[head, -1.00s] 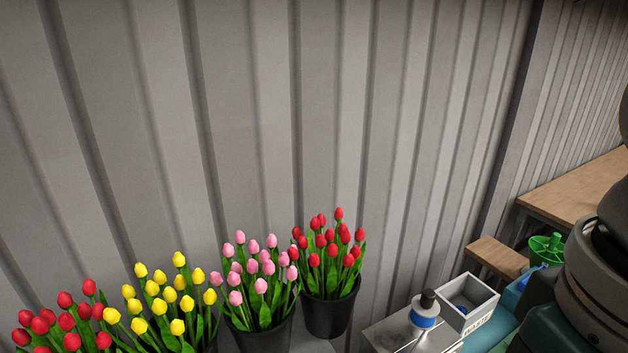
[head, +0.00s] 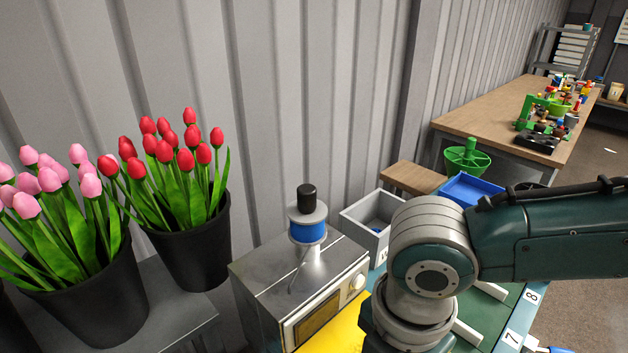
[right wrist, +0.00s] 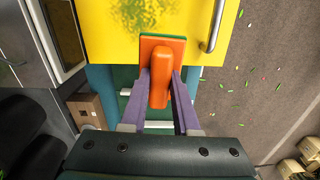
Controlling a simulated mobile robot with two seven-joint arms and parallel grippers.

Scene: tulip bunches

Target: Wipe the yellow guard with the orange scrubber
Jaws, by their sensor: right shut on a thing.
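The orange scrubber (right wrist: 161,75) has an orange handle and a green edge at its far end. My right gripper (right wrist: 162,92) is shut on its handle, with a purple finger on each side. The yellow guard (right wrist: 190,18) fills the top of the right wrist view, with a patch of green specks and a metal bar handle. The scrubber's far end overlaps the guard's near edge in that view; I cannot tell whether they touch. In the head view a yellow part of the guard (head: 345,333) shows beside my right arm, which hides the rest. My left gripper is out of view.
A grey machine box (head: 290,290) with a blue-banded spool stands left of the guard. Potted tulips (head: 180,230) stand at left. Green bits litter the floor (right wrist: 250,95).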

